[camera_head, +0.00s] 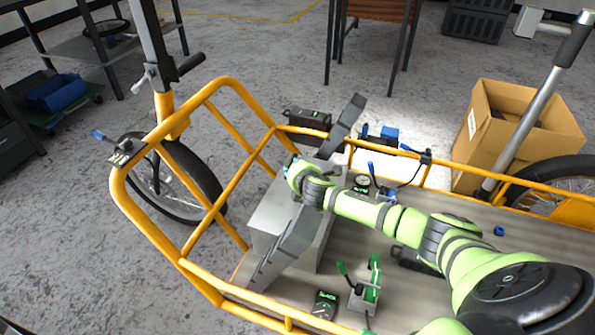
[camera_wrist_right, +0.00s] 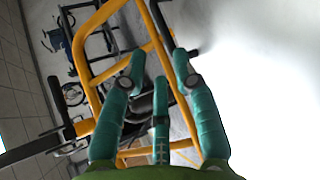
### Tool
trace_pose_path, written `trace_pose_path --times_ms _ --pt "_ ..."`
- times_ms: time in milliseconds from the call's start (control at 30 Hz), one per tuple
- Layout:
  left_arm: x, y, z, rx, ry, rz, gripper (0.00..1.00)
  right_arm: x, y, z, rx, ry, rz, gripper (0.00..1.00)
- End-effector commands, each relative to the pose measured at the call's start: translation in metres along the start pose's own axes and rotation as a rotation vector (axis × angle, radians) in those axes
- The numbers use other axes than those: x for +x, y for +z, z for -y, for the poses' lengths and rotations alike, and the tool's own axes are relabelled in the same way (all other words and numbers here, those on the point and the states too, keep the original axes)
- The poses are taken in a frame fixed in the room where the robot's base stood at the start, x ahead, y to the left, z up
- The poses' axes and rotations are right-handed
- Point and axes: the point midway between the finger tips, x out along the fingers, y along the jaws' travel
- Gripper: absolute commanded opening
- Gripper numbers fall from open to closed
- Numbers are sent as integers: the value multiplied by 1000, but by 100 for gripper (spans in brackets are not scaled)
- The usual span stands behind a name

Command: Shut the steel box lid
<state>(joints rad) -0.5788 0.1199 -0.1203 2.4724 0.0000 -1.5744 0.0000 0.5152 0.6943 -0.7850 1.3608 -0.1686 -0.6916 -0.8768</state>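The steel box (camera_head: 272,222) is a pale grey block in the cargo bed, near the yellow front rail. A darker grey slab, apparently its lid (camera_head: 287,243), stands raised and is seen nearly edge-on. It slants from lower left to upper right, and my right forearm hides its middle. My right gripper (camera_head: 294,168) is by the far upper side of the box, its fingers mostly hidden there. In the right wrist view, the fingers of the right gripper (camera_wrist_right: 159,58) are spread with nothing between them. Contact with the lid cannot be told. My left gripper is in neither view.
The yellow rail (camera_head: 160,225) encloses the bed. A green-handled tool in a grey holder (camera_head: 364,296), a small black item (camera_head: 325,304) and a blue cap (camera_head: 499,231) are in the bed. A cardboard box (camera_head: 483,145) stands beyond the rail. Bare bed shows at right.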

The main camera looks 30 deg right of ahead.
Motion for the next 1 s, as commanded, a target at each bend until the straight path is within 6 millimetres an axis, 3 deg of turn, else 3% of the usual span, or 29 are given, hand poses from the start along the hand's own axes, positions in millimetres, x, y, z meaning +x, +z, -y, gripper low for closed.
trace_pose_path --times_ms 300,1000 --pt "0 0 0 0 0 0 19 -30 0 -1 0 2 -1 30" --pt "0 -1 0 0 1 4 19 -35 3 -6 0 2 0 30"
